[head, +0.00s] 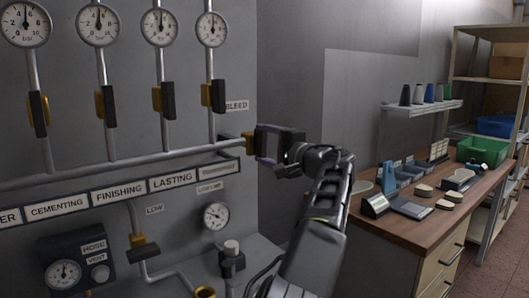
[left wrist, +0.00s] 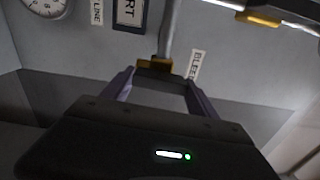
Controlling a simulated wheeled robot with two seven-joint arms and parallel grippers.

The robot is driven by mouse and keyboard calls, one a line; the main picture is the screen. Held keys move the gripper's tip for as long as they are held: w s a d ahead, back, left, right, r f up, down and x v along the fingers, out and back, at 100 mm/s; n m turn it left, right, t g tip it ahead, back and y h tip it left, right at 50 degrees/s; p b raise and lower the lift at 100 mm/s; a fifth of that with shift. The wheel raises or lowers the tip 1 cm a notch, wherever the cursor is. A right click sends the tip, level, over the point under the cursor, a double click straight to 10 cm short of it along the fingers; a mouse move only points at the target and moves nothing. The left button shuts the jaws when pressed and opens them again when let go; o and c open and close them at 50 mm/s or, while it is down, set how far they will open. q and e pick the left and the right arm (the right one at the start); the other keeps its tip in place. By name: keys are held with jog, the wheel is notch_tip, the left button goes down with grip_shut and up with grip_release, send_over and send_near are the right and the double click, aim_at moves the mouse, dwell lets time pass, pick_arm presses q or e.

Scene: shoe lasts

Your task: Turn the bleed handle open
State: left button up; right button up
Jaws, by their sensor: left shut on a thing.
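The bleed valve's brass body (head: 249,142) sits at the right end of the horizontal pipe, below the BLEED label (head: 237,105). My left gripper (head: 262,144), with purple-grey fingers, is at this valve and shut on its handle. The fingers and gripper body hide most of the handle in the head view. In the left wrist view the brass valve (left wrist: 155,63) lies between the fingertips, with a dark piece of handle just below it, and the BLEED label (left wrist: 194,65) is to its right. The handle's exact angle is hard to tell. My right gripper is not in view.
Several pipes with dark-handled valves (head: 107,105) and gauges (head: 97,25) stand left of the bleed valve. A low gauge (head: 215,216) and a small valve (head: 143,248) are below. A wooden workbench (head: 420,232) with tools stands at right. The wall right of the gripper is clear.

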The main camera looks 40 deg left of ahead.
pick_arm(q)
jog(key=shift+n, duration=0.4)
jog(key=o, duration=1.4)
jog(key=shift+c, duration=0.2)
jog(key=shift+s+d+f+b, duration=0.1)
jog(key=shift+d+b, duration=0.3)
jog(key=shift+d, duration=0.15)
jog(key=b+v, duration=0.1)
jog(key=v, duration=0.5)
jog(key=shift+s+d, duration=0.2)
jog(key=shift+d, duration=0.15)
jog(key=shift+w, duration=0.1)
